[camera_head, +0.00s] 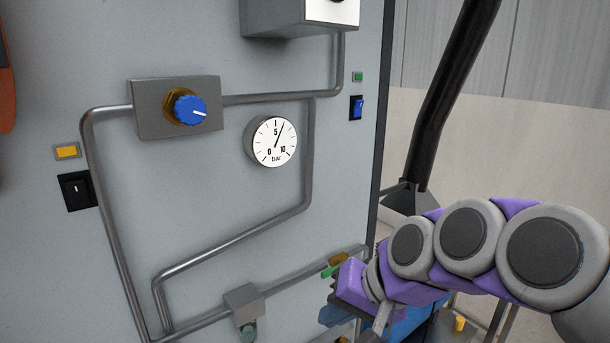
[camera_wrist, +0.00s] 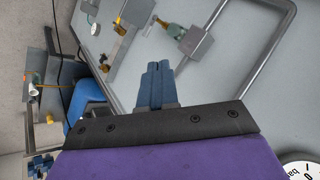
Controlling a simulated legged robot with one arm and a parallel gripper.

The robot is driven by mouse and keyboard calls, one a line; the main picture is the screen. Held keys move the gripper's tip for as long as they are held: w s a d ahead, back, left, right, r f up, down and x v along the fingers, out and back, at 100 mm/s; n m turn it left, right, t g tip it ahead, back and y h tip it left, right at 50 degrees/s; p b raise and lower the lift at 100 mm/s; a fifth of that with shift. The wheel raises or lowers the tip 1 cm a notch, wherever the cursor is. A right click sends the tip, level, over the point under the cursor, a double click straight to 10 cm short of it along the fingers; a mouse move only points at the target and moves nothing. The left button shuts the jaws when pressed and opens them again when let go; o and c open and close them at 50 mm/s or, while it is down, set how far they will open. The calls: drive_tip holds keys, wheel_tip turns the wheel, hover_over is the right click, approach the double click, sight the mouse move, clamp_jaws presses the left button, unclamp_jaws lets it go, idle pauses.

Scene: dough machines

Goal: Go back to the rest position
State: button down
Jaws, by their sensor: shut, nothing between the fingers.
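My gripper shows in the wrist view (camera_wrist: 158,78), its blue-grey fingers together and empty. It is in front of the grey machine panel, apart from the pipes and fittings. In the head view, my purple and grey arm reaches in from the right, beside the panel's right edge.
The grey panel (camera_head: 220,200) carries a blue knob (camera_head: 188,109), a pressure gauge (camera_head: 272,141), metal pipes, a black switch (camera_head: 76,190) and a blue switch (camera_head: 357,107). A black pipe (camera_head: 445,95) stands right of the panel. A blue object (camera_wrist: 85,97) is left of my gripper.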

drive_tip(key=s+d+f+g+h+b, duration=0.3)
drive_tip(key=s+d+f, duration=0.2)
drive_tip(key=s+f, duration=0.6)
drive_tip(key=s+d+f+n+g+h+b, duration=0.1)
drive_tip(key=s+d+f+g+h+b, duration=0.2)
drive_tip(key=s+f, duration=0.8)
wheel_tip(320, 180, down, 3)
drive_tip(key=shift+s+d+f+n+b, duration=0.15)
drive_tip(key=shift+s+d+n+b, duration=0.25)
drive_tip(key=shift+d, duration=0.5)
drive_tip(key=shift+w+a, duration=0.15)
